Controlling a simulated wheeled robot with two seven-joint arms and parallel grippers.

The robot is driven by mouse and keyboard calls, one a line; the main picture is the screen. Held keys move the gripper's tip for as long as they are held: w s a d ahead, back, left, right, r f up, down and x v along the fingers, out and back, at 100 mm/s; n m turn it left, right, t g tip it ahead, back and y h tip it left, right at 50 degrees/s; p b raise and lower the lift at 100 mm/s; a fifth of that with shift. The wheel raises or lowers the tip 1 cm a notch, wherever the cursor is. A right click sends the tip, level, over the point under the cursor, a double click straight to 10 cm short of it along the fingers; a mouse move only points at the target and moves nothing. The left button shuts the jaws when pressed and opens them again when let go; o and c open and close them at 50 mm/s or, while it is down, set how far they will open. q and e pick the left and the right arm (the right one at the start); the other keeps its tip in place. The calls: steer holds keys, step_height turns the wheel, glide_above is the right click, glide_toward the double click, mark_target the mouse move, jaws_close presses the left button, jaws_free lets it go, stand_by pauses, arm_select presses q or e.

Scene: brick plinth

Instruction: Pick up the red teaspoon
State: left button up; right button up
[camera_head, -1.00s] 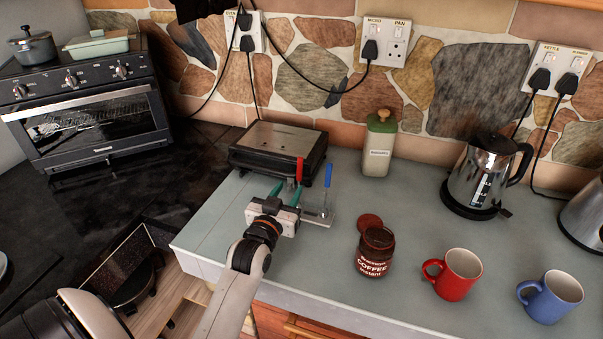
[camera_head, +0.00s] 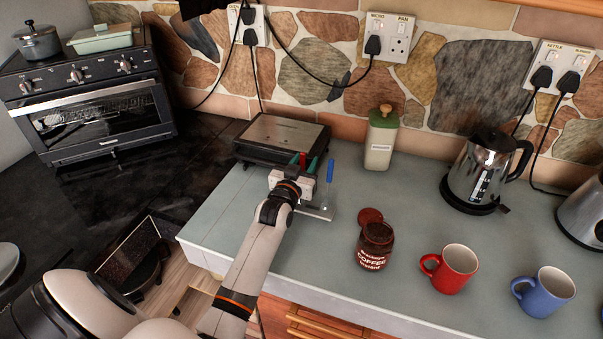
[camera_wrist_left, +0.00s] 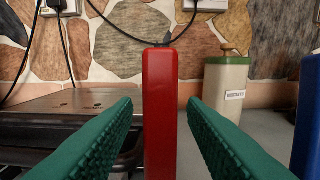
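The red teaspoon shows as an upright red handle (camera_head: 303,157) at the front of the black grill in the head view. In the left wrist view the red handle (camera_wrist_left: 161,115) stands upright in the middle, close to the camera. My left gripper (camera_head: 304,165) is open, with one green finger on each side of the handle. In the wrist view the fingers (camera_wrist_left: 160,104) show a gap on both sides of it, so they appear not to touch it. The spoon's lower end is hidden behind my gripper. My right gripper is not in view.
A blue handle (camera_head: 330,171) stands upright just right of my gripper, on a small grey stand (camera_head: 318,212). The grill (camera_head: 280,133) is close behind. A coffee jar (camera_head: 375,247), red mug (camera_head: 449,268) and blue mug (camera_head: 544,292) stand to the right.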

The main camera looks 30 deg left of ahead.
arm_select(q)
jaws_close()
step_height(320, 180, up, 10)
steer(key=b, duration=0.1)
stand_by(0.5)
